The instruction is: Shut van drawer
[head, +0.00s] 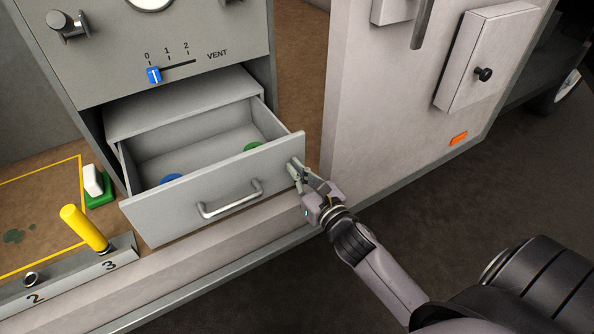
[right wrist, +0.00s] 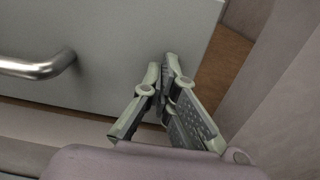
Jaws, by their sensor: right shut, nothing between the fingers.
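The grey van drawer (head: 170,213) is pulled out of the cabinet, with its inside showing. A blue round thing (head: 172,179) and a green round thing (head: 252,147) lie partly hidden behind its front. The drawer's metal handle (head: 231,199) is on the front panel. My right gripper (head: 296,170) is shut and empty at the right end of the drawer front, right of the handle. In the right wrist view its fingertips (right wrist: 168,62) are together in front of the panel (right wrist: 120,50); I cannot tell whether they touch it. My left gripper is not in view.
The cabinet (head: 190,30) has a blue VENT slider (head: 154,75) above the drawer. A yellow lever (head: 84,228) and a green-and-white block (head: 98,186) stand at the left. A pale van door or panel (head: 380,90) rises close to the right of the drawer.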

